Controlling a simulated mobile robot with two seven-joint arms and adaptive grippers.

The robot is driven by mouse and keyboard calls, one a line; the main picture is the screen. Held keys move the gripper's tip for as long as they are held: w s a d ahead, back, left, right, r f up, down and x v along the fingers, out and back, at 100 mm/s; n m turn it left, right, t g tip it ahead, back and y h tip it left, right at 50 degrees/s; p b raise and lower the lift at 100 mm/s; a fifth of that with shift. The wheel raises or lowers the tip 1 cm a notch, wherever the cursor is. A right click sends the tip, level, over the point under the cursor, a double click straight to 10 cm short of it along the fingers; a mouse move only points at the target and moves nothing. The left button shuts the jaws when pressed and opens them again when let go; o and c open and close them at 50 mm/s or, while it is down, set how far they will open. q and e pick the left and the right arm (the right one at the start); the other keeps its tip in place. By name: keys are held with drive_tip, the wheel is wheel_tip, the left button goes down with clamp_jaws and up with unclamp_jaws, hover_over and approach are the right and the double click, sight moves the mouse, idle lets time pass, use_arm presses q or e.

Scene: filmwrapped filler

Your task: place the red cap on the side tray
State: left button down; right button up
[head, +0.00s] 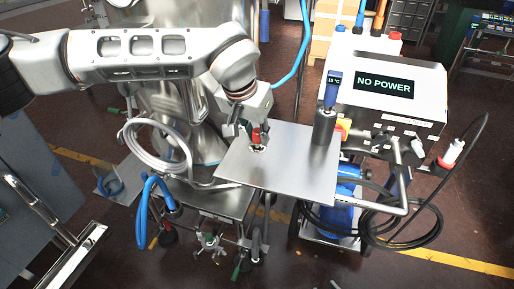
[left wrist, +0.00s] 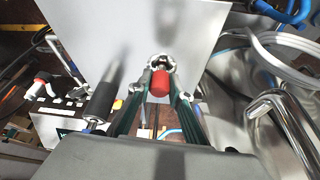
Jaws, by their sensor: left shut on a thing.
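The red cap (head: 256,137) is between the fingers of my left gripper (head: 252,134), at the left part of the flat metal side tray (head: 285,178). The gripper is shut on it. In the left wrist view the red cap (left wrist: 160,84) shows between the two fingers of the gripper (left wrist: 161,80), with a silvery ring-like part just beyond it and the tray (left wrist: 105,30) behind. I cannot tell whether the cap touches the tray. My right gripper is in neither view.
A metal cylinder (head: 324,127) with a blue display stands at the tray's right back edge. A white machine (head: 400,85) reading "NO POWER" is behind it. A coiled pale hose (head: 160,150) lies left of the tray. The tray's front and middle are clear.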

sight(256, 147)
use_arm(q)
drive_tip(key=shift+f, duration=2.25)
drive_tip(key=shift+f, duration=0.2)
drive_tip(key=c, duration=1.8)
unclamp_jaws()
drive_tip(key=shift+c, duration=0.2)
drive_tip(key=shift+r, duration=0.1)
drive_tip(key=shift+r, duration=0.25)
drive_tip(key=v, duration=1.1)
drive_tip(key=shift+s+r, duration=0.25)
drive_tip(key=shift+r, duration=0.05)
drive_tip(key=shift+a, duration=0.1)
